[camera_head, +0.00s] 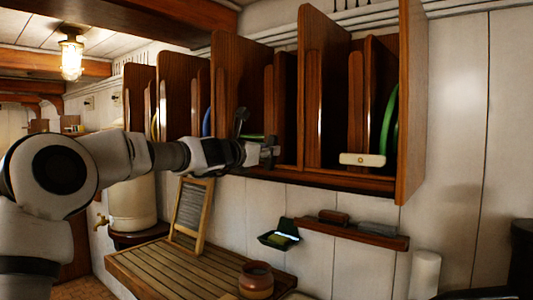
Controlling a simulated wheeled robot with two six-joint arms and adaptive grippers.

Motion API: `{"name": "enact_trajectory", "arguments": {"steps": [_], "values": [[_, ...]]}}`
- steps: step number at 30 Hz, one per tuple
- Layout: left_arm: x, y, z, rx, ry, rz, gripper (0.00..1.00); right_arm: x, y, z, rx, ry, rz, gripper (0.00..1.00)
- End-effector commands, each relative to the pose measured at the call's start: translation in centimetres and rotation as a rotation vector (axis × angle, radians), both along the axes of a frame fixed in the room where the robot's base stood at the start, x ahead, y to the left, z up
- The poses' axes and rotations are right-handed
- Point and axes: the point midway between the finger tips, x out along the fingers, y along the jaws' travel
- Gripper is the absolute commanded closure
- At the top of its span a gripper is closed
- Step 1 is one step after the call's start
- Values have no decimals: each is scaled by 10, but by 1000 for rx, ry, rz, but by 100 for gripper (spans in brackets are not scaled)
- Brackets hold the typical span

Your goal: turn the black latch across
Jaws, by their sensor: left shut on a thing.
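My left gripper (268,156) reaches in from the left to the front lower edge of the wooden plate rack. Its fingers are shut at a small dark piece, which appears to be the black latch (271,147). The fingers and the dark wood behind hide most of it, so I cannot tell its exact angle. A dark upright shape stands just above my wrist; I cannot tell whether it is part of the gripper. My right gripper is not in view.
A cream latch (350,159) with a brass pivot lies level on the rack (345,180), by a green plate (388,125). Below are a small shelf (380,239), a slatted wooden counter (165,270), a framed washboard (190,215) and a brown pot (256,281).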

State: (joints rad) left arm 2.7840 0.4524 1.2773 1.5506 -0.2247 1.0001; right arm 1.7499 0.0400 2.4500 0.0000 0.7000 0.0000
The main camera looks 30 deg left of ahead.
Motion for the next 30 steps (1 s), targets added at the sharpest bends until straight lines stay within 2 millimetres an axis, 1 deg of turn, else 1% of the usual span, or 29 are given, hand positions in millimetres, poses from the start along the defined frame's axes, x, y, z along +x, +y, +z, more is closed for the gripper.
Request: {"name": "enact_trajectory", "arguments": {"steps": [1,30], "values": [[-1,0,2,35,-10,2,100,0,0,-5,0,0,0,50],[-2,-7,-2,939,-82,9,100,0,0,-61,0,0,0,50]]}}
